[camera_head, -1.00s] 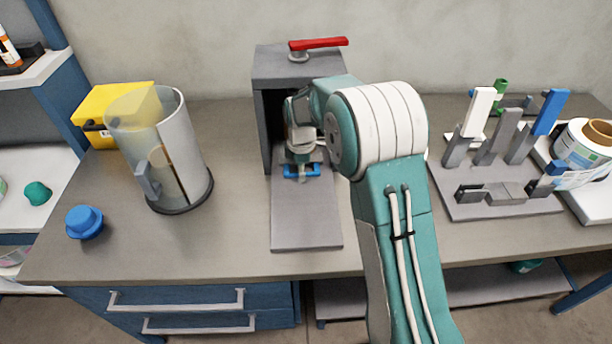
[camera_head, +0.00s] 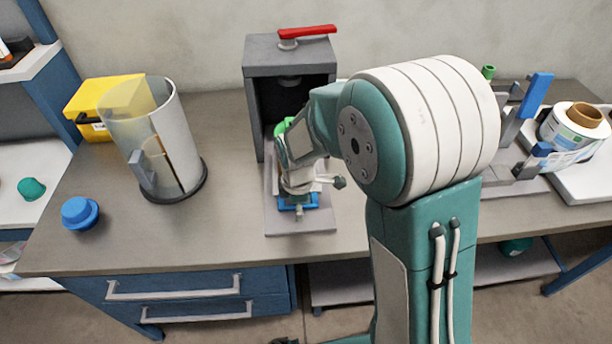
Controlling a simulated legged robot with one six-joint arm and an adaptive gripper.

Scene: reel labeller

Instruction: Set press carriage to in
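The press (camera_head: 288,57) is a grey upright housing with a red lever (camera_head: 307,32) on top. Its dark opening faces me. A light grey base plate (camera_head: 305,226) runs out from the opening toward the bench front. The carriage's blue front part (camera_head: 313,201) sits over this plate, in front of the opening and near the plate's front end. A green piece (camera_head: 285,127) shows behind my wrist. My gripper (camera_head: 298,206) points down at the blue part. My wrist hides most of the carriage and fingers, so I cannot tell whether they hold it.
A clear-and-white cylinder (camera_head: 178,140) stands left of the press, with a yellow box (camera_head: 95,100) behind and a blue knob (camera_head: 80,212) in front.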

